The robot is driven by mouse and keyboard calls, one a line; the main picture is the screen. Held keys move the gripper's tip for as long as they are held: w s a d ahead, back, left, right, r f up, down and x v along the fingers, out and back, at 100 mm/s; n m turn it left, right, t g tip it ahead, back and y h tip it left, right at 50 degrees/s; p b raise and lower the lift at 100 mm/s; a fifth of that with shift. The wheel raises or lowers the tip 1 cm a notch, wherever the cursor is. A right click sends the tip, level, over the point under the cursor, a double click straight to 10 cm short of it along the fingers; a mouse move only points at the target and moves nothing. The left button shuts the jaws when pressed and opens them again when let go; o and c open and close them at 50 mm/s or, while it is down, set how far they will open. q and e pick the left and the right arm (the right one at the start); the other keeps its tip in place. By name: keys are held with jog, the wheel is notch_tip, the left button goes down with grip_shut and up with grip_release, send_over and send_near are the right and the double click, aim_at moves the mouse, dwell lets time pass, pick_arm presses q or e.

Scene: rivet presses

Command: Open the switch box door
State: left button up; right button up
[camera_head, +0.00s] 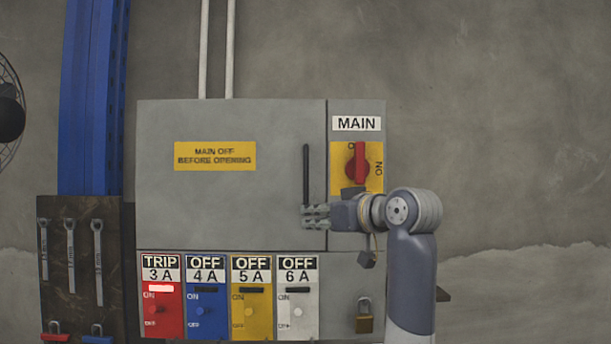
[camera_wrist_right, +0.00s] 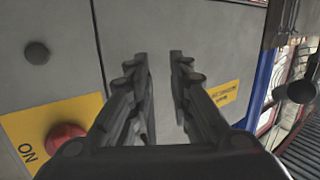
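The grey switch box door (camera_head: 230,215) is shut and carries a yellow warning label (camera_head: 215,156). Its black upright handle (camera_head: 306,170) is near the door's right edge. My right gripper (camera_head: 312,217) is at the handle's lower end, coming from the right, and hides that end. In the wrist view the gripper (camera_wrist_right: 158,62) has its fingers apart with grey door between them. I cannot make out the handle there, nor tell whether the fingers touch it. The red main switch (camera_head: 356,163) is upright above my gripper, and also shows in the wrist view (camera_wrist_right: 66,144). My left gripper is out of view.
Below the door are red, blue, yellow and white breakers (camera_head: 298,300) and a brass padlock (camera_head: 364,318). The wall to the right is bare.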

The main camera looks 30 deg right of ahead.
jog(key=t, duration=0.2)
send_near(308, 174)
jog(key=w+p, duration=0.1)
jog(key=w, duration=0.2)
jog(key=w+p, duration=0.1)
jog(key=w, duration=0.2)
jog(key=w+p, duration=0.2)
jog(key=w, duration=0.1)
jog(key=shift+w+a+r, duration=0.1)
jog(key=shift+w+r, duration=0.1)
jog(key=shift+r, duration=0.1)
jog(key=shift+w+f, duration=0.15)
jog(key=shift+w, duration=0.55)
grip_shut()
